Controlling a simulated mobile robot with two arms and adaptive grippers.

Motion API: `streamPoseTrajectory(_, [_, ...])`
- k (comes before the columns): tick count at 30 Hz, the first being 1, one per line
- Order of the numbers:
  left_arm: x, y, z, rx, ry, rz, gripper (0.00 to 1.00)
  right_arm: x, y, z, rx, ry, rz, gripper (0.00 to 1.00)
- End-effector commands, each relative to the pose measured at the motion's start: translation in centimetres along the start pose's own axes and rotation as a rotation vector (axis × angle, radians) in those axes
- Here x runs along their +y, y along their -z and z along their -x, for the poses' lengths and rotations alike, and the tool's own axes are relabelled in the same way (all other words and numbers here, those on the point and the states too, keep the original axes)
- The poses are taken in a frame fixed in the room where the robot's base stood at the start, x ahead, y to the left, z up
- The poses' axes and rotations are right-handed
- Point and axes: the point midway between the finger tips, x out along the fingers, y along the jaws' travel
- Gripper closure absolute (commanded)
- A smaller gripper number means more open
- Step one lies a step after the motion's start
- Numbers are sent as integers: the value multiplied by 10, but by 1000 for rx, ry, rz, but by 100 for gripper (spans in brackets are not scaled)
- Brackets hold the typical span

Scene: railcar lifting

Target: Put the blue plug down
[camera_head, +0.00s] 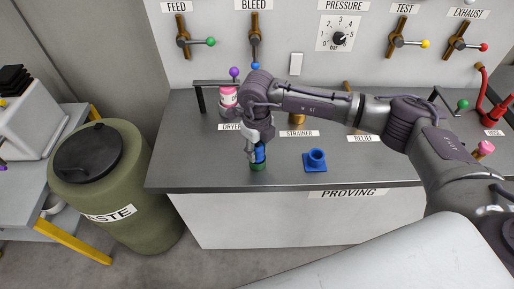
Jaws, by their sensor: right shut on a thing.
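My right gripper (256,146) reaches in from the right over the grey bench top and points down. It is shut on the blue plug (260,154), which is partly hidden by the fingers. Directly below the blue plug is a green round piece (258,166) near the front edge of the bench. I cannot tell whether the plug touches it or sits in it. A blue fitting with a square base and round collar (315,161) stands on the bench to the right, apart from the gripper. My left gripper is not in view.
The bench (205,170) carries a pink-and-white container (228,97) behind the gripper and a red hose fitting (497,115) at far right. Valve levers and a pressure dial (340,37) line the wall. A green waste barrel (120,205) stands left. Bare bench lies between gripper and blue fitting.

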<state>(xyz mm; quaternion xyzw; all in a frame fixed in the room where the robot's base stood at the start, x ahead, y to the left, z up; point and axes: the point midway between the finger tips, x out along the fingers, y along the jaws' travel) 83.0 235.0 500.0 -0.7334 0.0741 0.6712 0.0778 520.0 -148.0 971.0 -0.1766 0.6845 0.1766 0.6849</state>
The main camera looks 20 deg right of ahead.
Motion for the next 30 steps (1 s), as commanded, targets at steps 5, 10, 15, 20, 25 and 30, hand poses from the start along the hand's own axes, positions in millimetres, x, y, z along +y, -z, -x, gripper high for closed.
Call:
streamPoseTrajectory(5, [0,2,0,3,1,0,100,0,0,0,0,0,0,39])
streamPoseTrajectory(10, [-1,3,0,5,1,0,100,0,0,0,0,0,-1,39])
streamPoseTrajectory(15, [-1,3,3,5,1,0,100,0,0,3,0,0,-1,39])
streamPoseTrajectory(20, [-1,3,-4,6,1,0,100,-1,-1,20,-5,1,1,39])
streamPoseTrajectory(25, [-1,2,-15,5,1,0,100,-1,-1,56,-5,3,0,39])
streamPoseTrajectory(30, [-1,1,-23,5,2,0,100,0,-1,91,-3,2,0,39])
